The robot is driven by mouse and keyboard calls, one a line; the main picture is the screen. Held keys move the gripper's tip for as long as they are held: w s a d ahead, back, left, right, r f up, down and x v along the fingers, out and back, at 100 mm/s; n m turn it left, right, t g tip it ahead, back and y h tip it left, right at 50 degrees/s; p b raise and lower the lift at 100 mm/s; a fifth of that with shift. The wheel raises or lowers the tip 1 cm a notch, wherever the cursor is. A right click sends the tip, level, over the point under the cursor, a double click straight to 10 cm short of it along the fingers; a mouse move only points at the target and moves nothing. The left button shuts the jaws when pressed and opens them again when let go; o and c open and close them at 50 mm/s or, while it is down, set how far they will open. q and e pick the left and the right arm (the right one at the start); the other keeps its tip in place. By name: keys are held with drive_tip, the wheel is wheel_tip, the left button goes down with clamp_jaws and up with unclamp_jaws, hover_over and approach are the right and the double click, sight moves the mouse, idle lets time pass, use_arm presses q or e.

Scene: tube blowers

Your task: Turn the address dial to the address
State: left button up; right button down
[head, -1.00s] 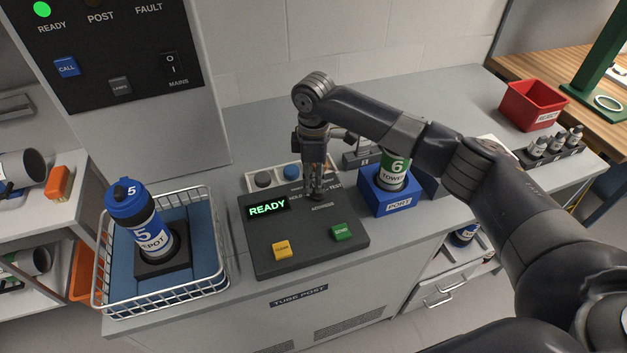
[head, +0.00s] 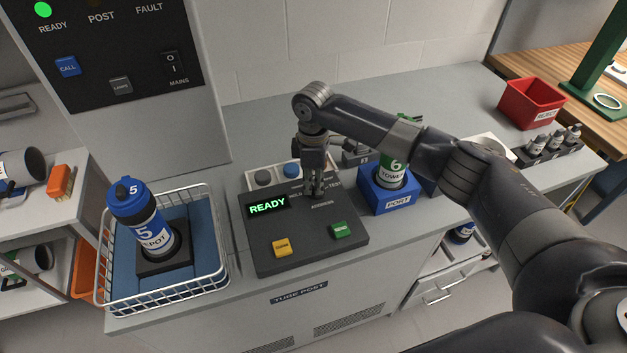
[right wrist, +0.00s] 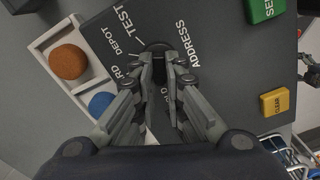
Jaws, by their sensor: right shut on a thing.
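The address dial is a small dark knob on the dark sloping control panel (head: 300,250). In the right wrist view its dark rim (right wrist: 158,46) shows just past my fingertips; most of it is hidden. My right gripper (head: 314,190) points down at the dial and is shut on it. Printed words TEST, DEPOT and ADDRESS lie around the dial; others are partly covered by the fingers, and I cannot tell which the pointer marks. The panel display (head: 268,206) reads READY in green. My left gripper does not show in the head view.
A yellow CLEAR button (head: 282,247) and a green button (head: 342,230) sit on the panel front. A wire basket (head: 165,300) with a blue carrier (head: 140,225) stands left. A blue PORT block (head: 391,199) holding a green carrier (head: 393,172) stands close right.

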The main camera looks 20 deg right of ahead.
drive_tip(key=m+p, duration=0.1)
drive_tip(key=p, duration=0.1)
drive_tip(key=m+p, duration=0.3)
drive_tip(key=shift+w+r+p, duration=0.2)
drive_tip(key=shift+r+p, duration=0.05)
drive_tip(key=shift+p, duration=0.15)
drive_tip(key=shift+w+d+f+m+p, duration=0.1)
drive_tip(key=shift+m+p, duration=0.35)
drive_tip(key=shift+m, duration=0.15)
drive_tip(key=shift+d+f+m+p, duration=0.1)
drive_tip(key=shift+m+p, duration=0.3)
drive_tip(key=shift+m, duration=0.2)
drive_tip(key=c, duration=1.9)
unclamp_jaws()
drive_tip(key=shift+c, duration=0.2)
drive_tip(key=shift+r, duration=0.1)
wheel_tip(320, 180, up, 12)
